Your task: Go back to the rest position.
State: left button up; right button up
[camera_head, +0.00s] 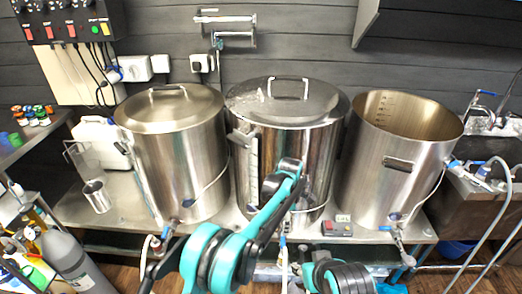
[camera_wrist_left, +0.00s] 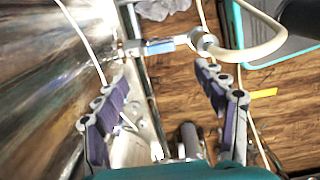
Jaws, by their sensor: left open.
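My left arm (camera_head: 232,250) reaches up from the lower middle of the head view, in front of the middle steel kettle (camera_head: 325,150). Its gripper is hard to make out there. In the left wrist view my left gripper (camera_wrist_left: 165,92) is open, its two purple-padded fingers apart with nothing held between them. A valve with a blue handle (camera_wrist_left: 160,46) and a pale hose (camera_wrist_left: 255,48) lie beyond the fingertips. Whether the fingers touch anything is unclear. Part of my right arm (camera_head: 342,276) shows at the bottom of the head view; its gripper is not visible.
A lidded kettle (camera_head: 178,150) stands left and an open kettle (camera_head: 385,165) right, all on a steel bench (camera_head: 130,205). A metal cup (camera_head: 97,197) stands at the bench's left. A sink (camera_head: 495,125) is at right. Wooden floor (camera_wrist_left: 290,110) shows below.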

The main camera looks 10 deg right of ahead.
pick_arm(q)
jog(key=s+a+r+m+t+h, duration=0.1)
jog(key=s+a+r+m, duration=0.2)
jog(key=a+r, duration=0.6)
jog(key=s+a+r+m+t, duration=0.2)
jog(key=s+a+r+m, duration=0.15)
jog(key=a+r, duration=0.6)
jog(key=s+a+f+m+t, duration=0.2)
jog(key=s+a+m, duration=0.2)
jog(key=s+a, duration=0.5)
jog(key=s+a+f+m+t+y, duration=0.1)
jog(key=s+a+f+m+t, duration=0.1)
jog(key=s+a+m, duration=0.3)
jog(key=s+a, duration=0.4)
jog(key=s, duration=0.2)
